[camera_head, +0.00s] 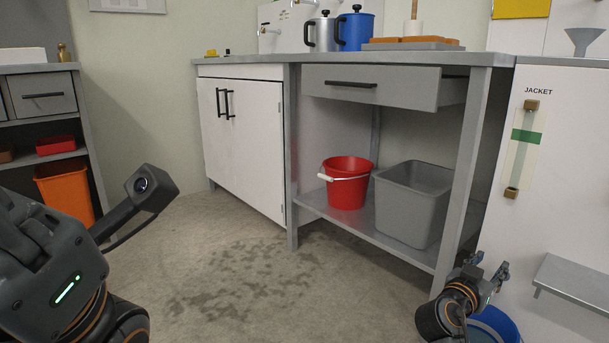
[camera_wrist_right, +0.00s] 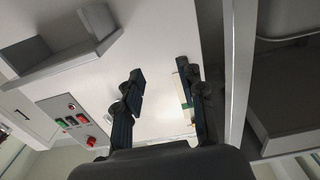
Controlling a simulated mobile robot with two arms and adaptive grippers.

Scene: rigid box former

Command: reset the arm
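My right gripper (camera_head: 490,268) is low at the right in the head view, in front of the white JACKET cabinet and beside the bench's front leg. In the right wrist view its two dark fingers (camera_wrist_right: 162,92) are spread apart with nothing between them. My left arm (camera_head: 50,265) fills the lower left of the head view, with a camera on a stalk (camera_head: 150,187). Its gripper fingers do not show.
A grey drawer (camera_head: 370,88) stands partly out under the bench. A red bucket (camera_head: 347,190) and grey bin (camera_head: 410,210) sit on the lower shelf. A blue bucket (camera_head: 505,325) is near my right arm. A grey ledge (camera_head: 575,280) juts out at right. The middle floor is clear.

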